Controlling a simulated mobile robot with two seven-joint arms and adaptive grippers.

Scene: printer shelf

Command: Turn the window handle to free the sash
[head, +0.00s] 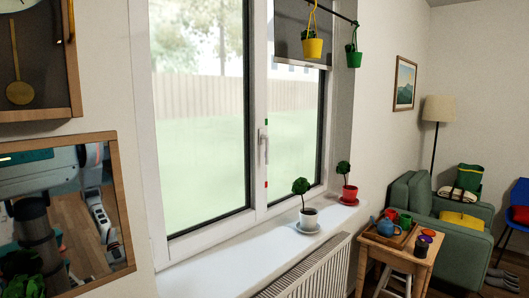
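The white window handle (263,147) sits on the middle upright of the window frame and stands roughly vertical. A small green mark (267,122) is above it and a small red mark (266,184) below it. The right sash (295,125) looks closed in its frame; the left pane (200,110) is beside it. Neither of my grippers shows directly. A mirror (60,215) at the lower left reflects parts of my body, but no gripper state can be read there.
The white sill (240,255) holds two small potted trees, one in a white pot (308,219) and one in a red pot (349,194). Yellow (312,48) and green (354,60) pots hang at the upper right. A radiator (310,272) is below; a wooden table (402,249) stands right.

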